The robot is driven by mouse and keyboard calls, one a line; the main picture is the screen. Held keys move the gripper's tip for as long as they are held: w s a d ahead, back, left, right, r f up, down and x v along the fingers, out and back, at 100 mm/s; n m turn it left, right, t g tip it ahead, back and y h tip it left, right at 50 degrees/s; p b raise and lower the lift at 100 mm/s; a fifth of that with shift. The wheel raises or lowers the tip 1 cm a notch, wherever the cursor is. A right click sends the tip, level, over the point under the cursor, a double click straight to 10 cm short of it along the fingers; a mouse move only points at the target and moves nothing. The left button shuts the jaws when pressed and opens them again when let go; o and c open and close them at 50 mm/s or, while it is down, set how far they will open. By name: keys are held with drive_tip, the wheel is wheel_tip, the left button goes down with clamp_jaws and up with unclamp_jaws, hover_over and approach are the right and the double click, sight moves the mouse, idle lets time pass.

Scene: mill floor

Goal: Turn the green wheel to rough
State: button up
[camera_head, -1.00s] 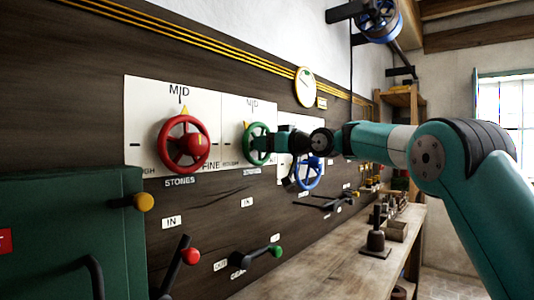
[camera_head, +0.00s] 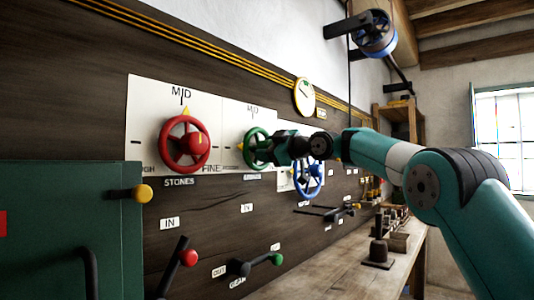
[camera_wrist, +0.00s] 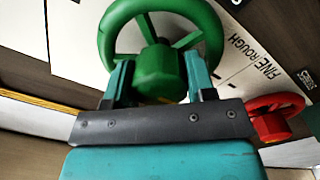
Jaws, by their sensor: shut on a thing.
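The green wheel (camera_head: 257,148) is mounted on a white plate (camera_head: 233,112) on the dark wall panel, right of the red wheel. A small yellow mark, seemingly its pointer, shows at the wheel's left side in the head view. My gripper (camera_head: 276,148) reaches it from the right. In the wrist view, the two fingers of my gripper (camera_wrist: 160,75) straddle the hub of the green wheel (camera_wrist: 205,25) and are shut on it. The words FINE and ROUGH (camera_wrist: 235,45) show on the plates beside the wheel. The plate's lower part is partly hidden.
The red wheel (camera_head: 184,146) is at left, its yellow pointer up at MID. A green cabinet (camera_head: 60,225) and a wooden bench (camera_head: 340,270) flank the panel.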

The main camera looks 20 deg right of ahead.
drive_tip(key=shift+f+n, duration=0.15)
drive_tip(key=shift+n, duration=0.25)
drive_tip(key=o, duration=0.9)
drive_tip(key=b+v, duration=0.5)
drive_tip(key=v, duration=1.2)
drive_tip(key=shift+s, duration=0.2)
